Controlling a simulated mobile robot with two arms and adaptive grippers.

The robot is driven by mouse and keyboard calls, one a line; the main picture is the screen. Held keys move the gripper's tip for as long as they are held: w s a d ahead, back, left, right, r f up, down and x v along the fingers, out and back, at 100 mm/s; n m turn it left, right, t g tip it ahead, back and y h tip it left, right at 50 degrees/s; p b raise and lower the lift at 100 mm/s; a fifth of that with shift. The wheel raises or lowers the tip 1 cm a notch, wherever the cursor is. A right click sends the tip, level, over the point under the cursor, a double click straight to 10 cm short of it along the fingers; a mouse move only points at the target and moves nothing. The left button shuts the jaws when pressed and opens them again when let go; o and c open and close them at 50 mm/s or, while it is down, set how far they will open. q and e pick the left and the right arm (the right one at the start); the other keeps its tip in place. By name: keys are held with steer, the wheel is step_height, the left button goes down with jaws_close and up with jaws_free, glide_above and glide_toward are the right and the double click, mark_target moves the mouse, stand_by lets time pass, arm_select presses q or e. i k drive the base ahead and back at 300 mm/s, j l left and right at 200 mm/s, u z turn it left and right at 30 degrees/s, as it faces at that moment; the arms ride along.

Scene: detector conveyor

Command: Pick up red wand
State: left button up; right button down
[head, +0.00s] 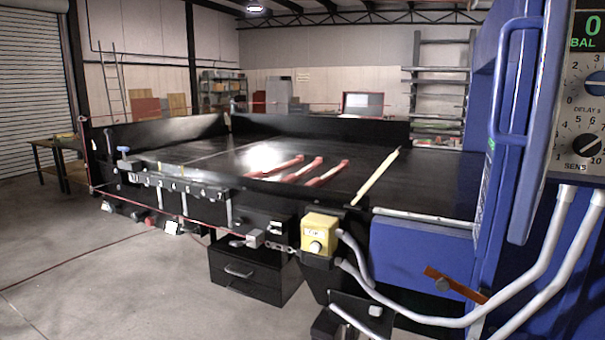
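Three red wands lie side by side on the black conveyor belt (220,158) in the head view. Neither of my grippers is in view.
A blue detector housing (515,130) with a handle and a dial panel (588,100) stands close at right. A yellow control box (320,233) and grey conduits are on the conveyor's near side. A black drawer box (250,270) sits below. The floor at left is open.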

mark_target(290, 179)
steer(key=z, duration=0.7)
steer(key=j+z, duration=1.1)
